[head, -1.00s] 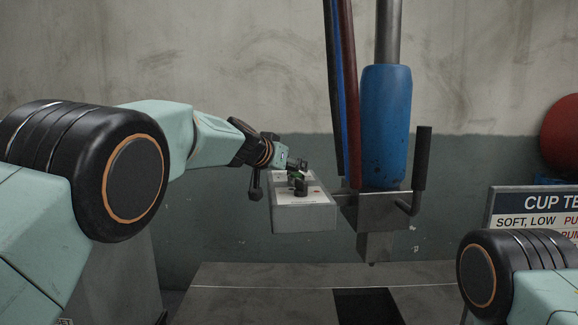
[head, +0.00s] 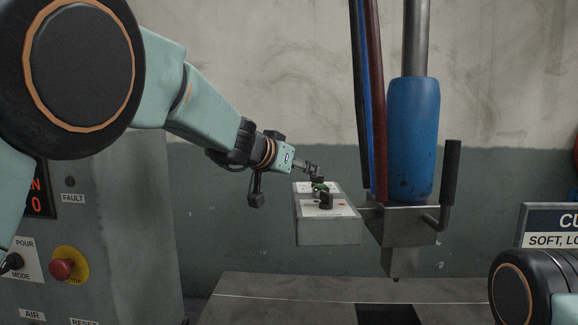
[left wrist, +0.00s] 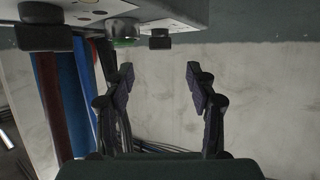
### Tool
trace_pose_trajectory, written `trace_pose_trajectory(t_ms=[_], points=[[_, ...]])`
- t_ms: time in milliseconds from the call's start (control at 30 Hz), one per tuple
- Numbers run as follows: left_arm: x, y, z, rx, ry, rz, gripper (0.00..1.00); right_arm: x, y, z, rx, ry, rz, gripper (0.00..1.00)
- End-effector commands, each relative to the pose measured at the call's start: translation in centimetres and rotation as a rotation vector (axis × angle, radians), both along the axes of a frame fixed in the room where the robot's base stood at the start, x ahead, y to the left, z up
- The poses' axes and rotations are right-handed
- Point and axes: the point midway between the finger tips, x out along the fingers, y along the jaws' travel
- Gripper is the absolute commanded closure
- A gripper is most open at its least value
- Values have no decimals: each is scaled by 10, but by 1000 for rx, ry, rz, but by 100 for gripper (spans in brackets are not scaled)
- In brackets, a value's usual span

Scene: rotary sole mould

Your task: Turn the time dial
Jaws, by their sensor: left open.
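A grey control box (head: 328,231) hangs beside the blue cylinder, with small black knobs and a green button on its top face. The front black knob (head: 326,201) stands clear of my gripper; its label is too small to read, so I cannot tell which knob is the time dial. My left gripper (head: 317,176) is over the far end of the box, near the green button (head: 320,187). In the left wrist view my open fingers (left wrist: 160,78) are empty, apart from the large black knob (left wrist: 43,38), the green button (left wrist: 122,40) and a smaller knob (left wrist: 160,40).
The blue cylinder (head: 413,135), hoses (head: 375,100) and black handle (head: 451,175) stand right of the box. A grey cabinet with a red stop button (head: 61,269) stands lower left. A sign (head: 550,225) is at right. A dark square opening (head: 385,314) lies below.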

Motion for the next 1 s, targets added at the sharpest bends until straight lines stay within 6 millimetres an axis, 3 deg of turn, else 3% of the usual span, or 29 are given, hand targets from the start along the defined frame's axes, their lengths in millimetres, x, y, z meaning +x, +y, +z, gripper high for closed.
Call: trace_pose_trajectory(t_ms=[300,733,867,1000], points=[[-27,15,12,0,1,0,43,0,0,0,0,0,0,60],[-30,16,15,0,0,0,43,0,0,1,0,0,0,60],[-30,16,32,0,0,0,43,0,0,18,0,0,0,60],[-30,16,62,0,0,0,43,0,0,48,0,0,0,60]])
